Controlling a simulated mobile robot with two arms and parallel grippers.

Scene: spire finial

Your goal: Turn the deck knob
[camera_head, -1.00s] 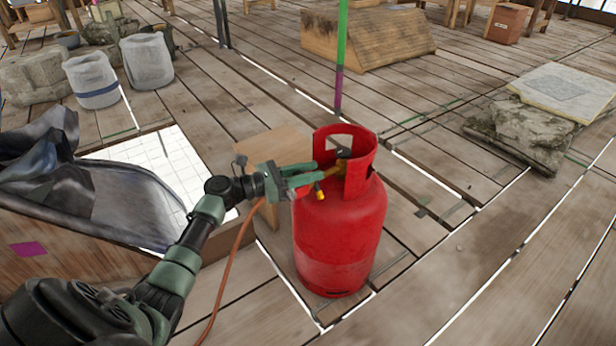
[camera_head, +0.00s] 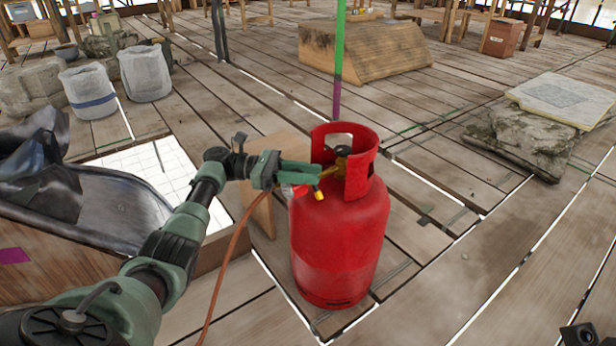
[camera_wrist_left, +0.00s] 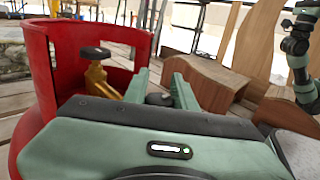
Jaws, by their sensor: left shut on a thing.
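A red gas cylinder (camera_head: 338,240) stands upright on the planks; its collar also shows in the wrist view (camera_wrist_left: 42,85). A brass valve with a black knob (camera_wrist_left: 95,53) sits inside the collar opening. My left gripper (camera_head: 312,178) reaches the collar's left side, beside the valve. In the wrist view its two green fingers lie on either side of a small dark knob (camera_wrist_left: 160,98), shut on it. A regulator body with a yellow tip (camera_head: 318,194) shows just under the fingers. The gripper partly hides the regulator.
An orange hose (camera_head: 224,270) hangs below the gripper. A wooden box (camera_head: 262,215) stands behind my arm, left of the cylinder. A green-and-purple pole (camera_head: 338,60) rises behind it.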

